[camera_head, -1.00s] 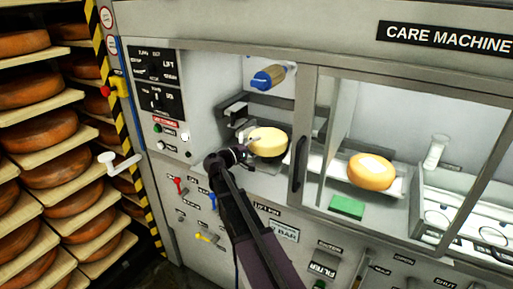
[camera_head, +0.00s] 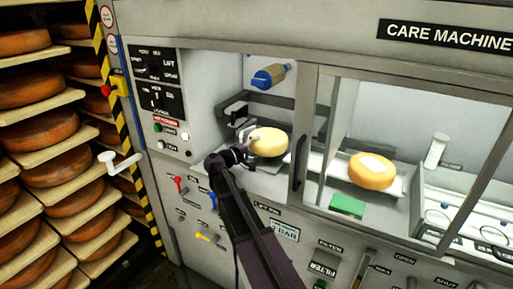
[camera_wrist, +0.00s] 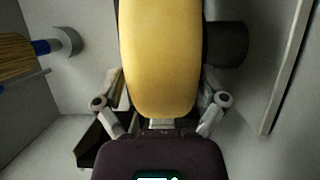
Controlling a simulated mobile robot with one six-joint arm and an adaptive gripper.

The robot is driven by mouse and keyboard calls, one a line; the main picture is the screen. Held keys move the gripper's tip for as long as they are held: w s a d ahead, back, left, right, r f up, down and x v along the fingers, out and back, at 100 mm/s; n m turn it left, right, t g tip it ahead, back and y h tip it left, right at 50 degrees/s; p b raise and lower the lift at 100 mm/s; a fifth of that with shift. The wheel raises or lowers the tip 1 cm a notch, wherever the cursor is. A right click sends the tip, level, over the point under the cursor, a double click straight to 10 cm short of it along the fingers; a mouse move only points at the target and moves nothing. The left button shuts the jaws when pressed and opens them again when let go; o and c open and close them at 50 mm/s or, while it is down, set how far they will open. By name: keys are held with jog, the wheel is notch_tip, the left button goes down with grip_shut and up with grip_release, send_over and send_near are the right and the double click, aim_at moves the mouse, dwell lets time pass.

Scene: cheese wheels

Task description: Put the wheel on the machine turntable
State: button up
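A yellow cheese wheel (camera_head: 268,141) is inside the left opening of the care machine, roughly level. My gripper (camera_head: 247,147) reaches in from the front left and is shut on its near edge. In the wrist view the wheel (camera_wrist: 160,55) fills the space between my two fingers (camera_wrist: 160,90), one on each flat face. A dark round support (camera_wrist: 226,43), which looks like the turntable, is close under the wheel. Most of it is hidden, and I cannot tell whether the wheel touches it.
A blue-ended brush (camera_head: 269,76) hangs above the wheel. A door frame with a dark handle (camera_head: 299,163) stands right of the opening. Another wheel (camera_head: 371,170) lies on a tray behind glass, near a green block (camera_head: 347,206). Racks of orange wheels (camera_head: 40,132) stand left.

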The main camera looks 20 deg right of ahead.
jog(key=shift+f, duration=0.1)
jog(key=shift+a, duration=0.15)
jog(key=shift+v, duration=5.9)
jog(key=shift+s, duration=0.1)
jog(key=shift+s+d+f, duration=0.15)
jog(key=shift+s+d, duration=0.05)
jog(key=shift+s, duration=0.1)
jog(key=s+d+f+m+g+y+p, duration=0.1)
jog(key=s+f+m+g+y+p, duration=0.15)
jog(key=s+f+y, duration=0.7)
jog(key=s+a+f+g+y+p, duration=0.2)
jog(key=s+a+y, duration=0.6)
jog(key=s, duration=0.4)
jog(key=shift+f+p, duration=0.3)
jog(key=shift+f, duration=0.5)
